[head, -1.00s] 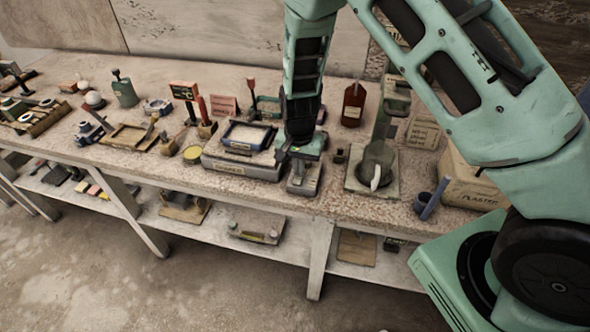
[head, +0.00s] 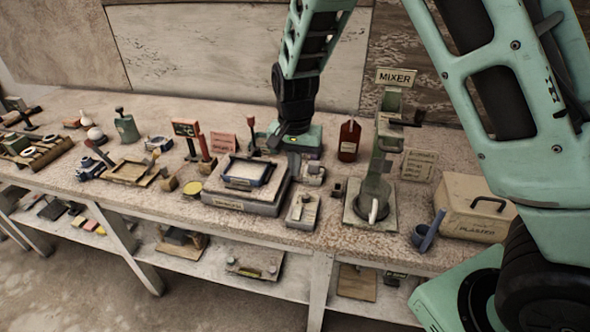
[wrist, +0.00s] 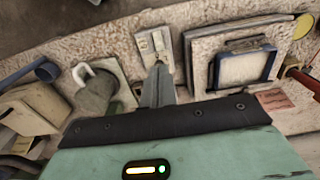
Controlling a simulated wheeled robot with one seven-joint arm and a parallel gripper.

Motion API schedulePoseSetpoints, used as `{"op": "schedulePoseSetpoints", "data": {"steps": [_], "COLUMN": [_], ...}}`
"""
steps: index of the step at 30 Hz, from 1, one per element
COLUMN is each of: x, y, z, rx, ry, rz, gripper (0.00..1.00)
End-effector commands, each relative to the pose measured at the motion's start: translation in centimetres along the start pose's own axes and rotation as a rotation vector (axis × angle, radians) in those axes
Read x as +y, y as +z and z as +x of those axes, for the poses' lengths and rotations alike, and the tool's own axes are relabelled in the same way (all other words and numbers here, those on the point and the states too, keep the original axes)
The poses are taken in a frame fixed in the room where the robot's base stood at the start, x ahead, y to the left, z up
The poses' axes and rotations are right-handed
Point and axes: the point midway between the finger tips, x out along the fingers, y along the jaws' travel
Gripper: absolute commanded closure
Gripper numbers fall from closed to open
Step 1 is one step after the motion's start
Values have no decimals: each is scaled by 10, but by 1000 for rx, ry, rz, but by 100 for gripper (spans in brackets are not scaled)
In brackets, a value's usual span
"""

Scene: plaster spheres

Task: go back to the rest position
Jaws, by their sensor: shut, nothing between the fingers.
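My gripper (head: 277,143) hangs above the back part of the workbench (head: 330,235), behind a grey box with a framed tray (head: 245,172) and left of the mixer (head: 375,190). In the wrist view its narrow grey fingers (wrist: 159,72) are together with nothing between them. They point toward a small pale block device (wrist: 153,45), which also shows in the head view (head: 302,208). From these views I cannot tell the height of the fingertips over the bench.
A dark red bottle (head: 349,140) stands right of my gripper. A plaster box (head: 473,208) and a blue-grey cup (head: 422,236) are at the right. Signs and small tools crowd the left bench. A lower shelf (head: 215,262) holds more items. The floor (head: 60,300) in front looks clear.

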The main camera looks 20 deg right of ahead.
Motion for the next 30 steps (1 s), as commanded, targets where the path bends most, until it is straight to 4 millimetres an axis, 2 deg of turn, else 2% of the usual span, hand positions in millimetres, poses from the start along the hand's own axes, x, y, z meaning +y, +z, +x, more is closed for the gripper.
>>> {"op": "schedulePoseSetpoints", "data": {"steps": [10, 13, 14, 17, 19, 21, 24, 27, 30], "x": [0, -3, -3, -4, 2, 13, 36, 61, 82], "y": [1, 19, 29, 75, 116, 157, 206, 241, 262], "z": [0, -8, -12, -32, -49, -64, -81, -89, -92], "rx": [-2, -21, -31, -70, -91, -99, -87, -60, -34], "ry": [-2, -19, -27, -65, -92, -112, -121, -110, -88], "rz": [-4, -61, -93, -258, -416, -591, -831, -1036, -1182], "gripper": [100, 100, 100, 100, 100, 100, 100, 100, 100]}}
